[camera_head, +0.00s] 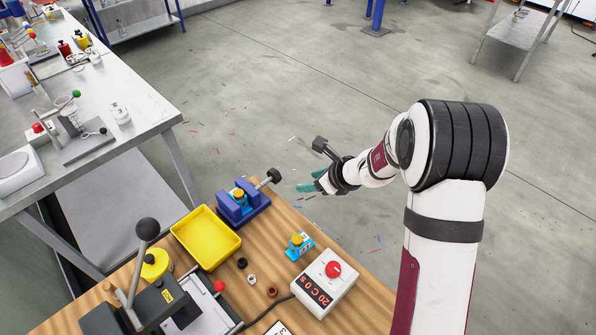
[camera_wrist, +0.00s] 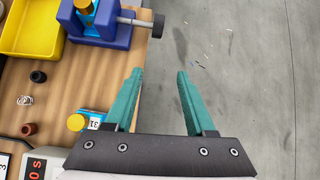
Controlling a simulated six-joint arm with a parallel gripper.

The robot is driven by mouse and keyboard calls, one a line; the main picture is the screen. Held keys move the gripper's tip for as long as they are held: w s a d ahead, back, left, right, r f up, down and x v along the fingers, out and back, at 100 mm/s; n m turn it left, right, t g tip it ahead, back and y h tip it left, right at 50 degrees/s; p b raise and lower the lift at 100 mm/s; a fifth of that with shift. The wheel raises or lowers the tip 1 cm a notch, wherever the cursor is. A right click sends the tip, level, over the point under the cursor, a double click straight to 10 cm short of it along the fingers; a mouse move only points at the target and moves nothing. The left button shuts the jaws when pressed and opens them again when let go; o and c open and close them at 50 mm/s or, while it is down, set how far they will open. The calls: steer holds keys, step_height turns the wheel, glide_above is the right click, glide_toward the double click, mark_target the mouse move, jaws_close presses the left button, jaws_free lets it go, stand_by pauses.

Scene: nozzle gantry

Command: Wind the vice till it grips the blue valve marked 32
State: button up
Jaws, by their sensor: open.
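The blue vice (camera_head: 241,209) stands near the bench's far edge, and in the wrist view (camera_wrist: 108,36) at upper left. Its screw ends in a dark handle (camera_head: 274,175) past the bench edge, also in the wrist view (camera_wrist: 158,26). A blue valve with a yellow cap (camera_head: 238,194) sits between the jaws; its number is not readable, and I cannot tell whether the jaws touch it. My gripper (camera_head: 308,182) has teal fingers, open and empty in the wrist view (camera_wrist: 160,73), right of the handle and apart from it.
A second blue valve with a yellow cap (camera_head: 299,246), marked 31 in the wrist view (camera_wrist: 94,121), stands loose on the bench. A yellow tray (camera_head: 231,246) lies left of it. A white control box (camera_head: 327,284) with a red knob is nearer.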

steer(key=w+d+f+n+t+h, duration=0.1)
steer(key=d+f+n+h, duration=0.5)
steer(key=d, duration=0.4)
steer(key=d+f+n+h, duration=0.3)
steer(key=d+f+n, duration=0.35)
steer(key=d, duration=0.45)
steer(key=n+t+y, duration=0.6)
steer(key=n+y, duration=1)
steer(key=n, duration=0.7)
glide_toward(279, 180)
steer(key=shift+m, duration=0.25)
steer(key=x, duration=1.1)
steer(key=shift+w, duration=0.1)
steer(key=shift+w+a, duration=0.35)
steer(key=shift+w, duration=0.05)
steer(key=shift+c, duration=0.2)
jaws_close()
